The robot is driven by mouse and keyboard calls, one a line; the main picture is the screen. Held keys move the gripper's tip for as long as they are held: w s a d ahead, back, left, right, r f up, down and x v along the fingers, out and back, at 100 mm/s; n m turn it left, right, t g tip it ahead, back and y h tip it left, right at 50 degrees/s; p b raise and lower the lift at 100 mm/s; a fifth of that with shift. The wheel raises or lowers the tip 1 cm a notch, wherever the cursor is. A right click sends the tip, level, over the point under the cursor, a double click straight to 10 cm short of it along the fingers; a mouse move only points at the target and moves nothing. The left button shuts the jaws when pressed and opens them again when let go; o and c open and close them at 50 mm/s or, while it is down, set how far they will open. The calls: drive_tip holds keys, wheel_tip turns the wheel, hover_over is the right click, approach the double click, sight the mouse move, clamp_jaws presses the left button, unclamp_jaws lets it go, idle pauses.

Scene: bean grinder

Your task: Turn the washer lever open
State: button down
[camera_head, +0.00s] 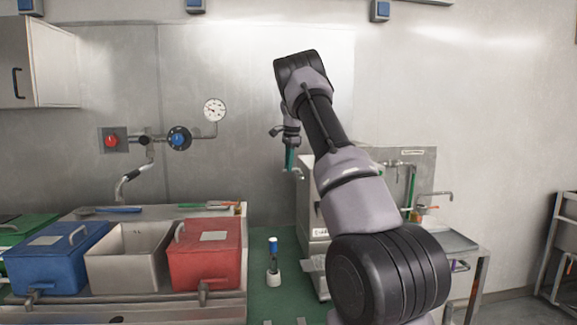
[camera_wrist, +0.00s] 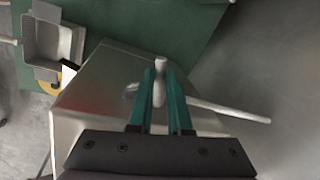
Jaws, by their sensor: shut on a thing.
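My gripper (camera_head: 290,160) is in front of the steel wall, at the upper left of a boxy steel machine (camera_head: 308,210). In the wrist view, the two teal fingers of my gripper (camera_wrist: 161,76) are closed around a pale grey lever (camera_wrist: 160,66). The lever's knobbed end stands up between the fingers, and a long thin rod runs from it to the right. The machine's steel top (camera_wrist: 105,85) lies beneath the fingers. In the head view the fingers hide most of the lever, and my arm covers much of the machine's right side.
Blue (camera_head: 60,258) and red (camera_head: 205,258) lidded bins flank an open pale tub (camera_head: 128,262) at left. A small blue-topped tool (camera_head: 272,255) stands on the green surface (camera_head: 262,238). A gauge (camera_head: 214,109) is on the wall. A sink bench (camera_head: 455,240) stands right.

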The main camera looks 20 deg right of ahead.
drive_tip(key=shift+s+n, duration=0.1)
drive_tip(key=shift+n, duration=0.2)
drive_tip(key=shift+s+d+n+g+y, duration=0.15)
drive_tip(key=shift+s+d+n+y, duration=0.25)
drive_tip(key=shift+n, duration=1.15)
drive_tip(key=shift+s+d+n+g+y, duration=0.1)
drive_tip(key=shift+s+d+n+y, duration=0.4)
drive_tip(key=shift+n, duration=1.1)
drive_tip(key=shift+s+d+n+g, duration=0.2)
drive_tip(key=shift+s+n, duration=0.45)
drive_tip(key=shift+n, duration=0.9)
drive_tip(key=shift+d, duration=0.1)
drive_tip(key=c, duration=0.8)
unclamp_jaws()
drive_tip(key=shift+c, duration=0.2)
